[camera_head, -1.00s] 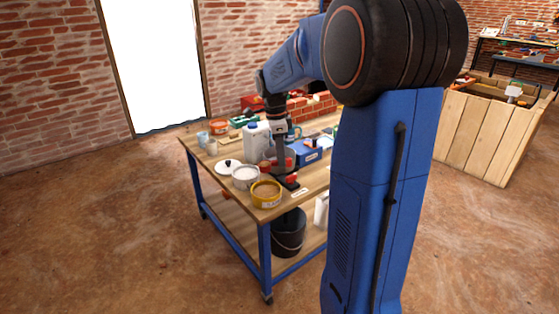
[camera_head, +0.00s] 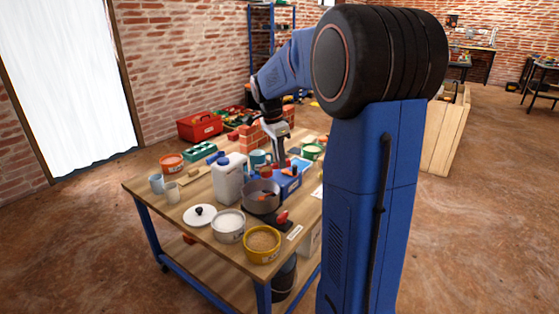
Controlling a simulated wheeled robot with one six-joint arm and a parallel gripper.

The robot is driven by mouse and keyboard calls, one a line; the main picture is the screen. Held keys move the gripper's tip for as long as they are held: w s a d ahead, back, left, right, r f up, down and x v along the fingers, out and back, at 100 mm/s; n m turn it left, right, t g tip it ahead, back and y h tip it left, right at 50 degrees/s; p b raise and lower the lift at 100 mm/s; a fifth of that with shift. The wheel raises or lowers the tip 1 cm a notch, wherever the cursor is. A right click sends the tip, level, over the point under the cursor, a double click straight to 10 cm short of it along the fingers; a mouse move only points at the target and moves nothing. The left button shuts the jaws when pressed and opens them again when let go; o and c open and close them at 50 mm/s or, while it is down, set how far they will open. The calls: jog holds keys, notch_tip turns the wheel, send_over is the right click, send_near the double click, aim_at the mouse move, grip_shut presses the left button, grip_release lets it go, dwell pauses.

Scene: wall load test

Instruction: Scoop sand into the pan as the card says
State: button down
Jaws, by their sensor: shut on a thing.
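A yellow tub of tan sand (camera_head: 262,246) stands at the table's front corner. A white tub of pale grains (camera_head: 229,229) is to its left. A grey round pan (camera_head: 261,204) stands behind them. A dark flat item with a red part (camera_head: 282,217) lies just in front of the pan. A small white card or label (camera_head: 295,232) lies at the right edge; its writing is too small to read. My gripper (camera_head: 279,166) points down behind the pan, near a blue box (camera_head: 290,186). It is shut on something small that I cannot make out.
A white jug (camera_head: 228,183) stands left of the pan, close to it. A white lid with a black knob (camera_head: 199,215), cups (camera_head: 157,184), a red toolbox (camera_head: 199,126) and a small brick wall (camera_head: 254,135) crowd the table.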

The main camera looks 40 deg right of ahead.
aim_at(273, 165)
jog(key=h, duration=0.1)
jog(key=a+h, duration=0.1)
jog(key=h, duration=0.1)
jog(key=a+f+h, duration=0.1)
jog(key=shift+w+g, duration=0.2)
jog(key=shift+g, duration=0.1)
jog(key=h, duration=0.1)
jog(key=a+h, duration=0.1)
jog(key=shift+w+f+h, duration=0.1)
jog(key=shift+f+h, duration=0.1)
jog(key=shift+h, duration=0.1)
jog(key=shift+w+a+r+g+h, duration=0.1)
jog(key=shift+a+g+h, duration=0.2)
jog(key=shift+a+h, duration=0.5)
jog(key=shift+w+a+r+g+h, duration=0.1)
jog(key=shift+a+g+h, duration=0.25)
jog(key=shift+h, duration=0.75)
jog(key=shift+r, duration=0.1)
jog(key=shift+r, duration=1.9)
jog(key=shift+s+f, duration=0.1)
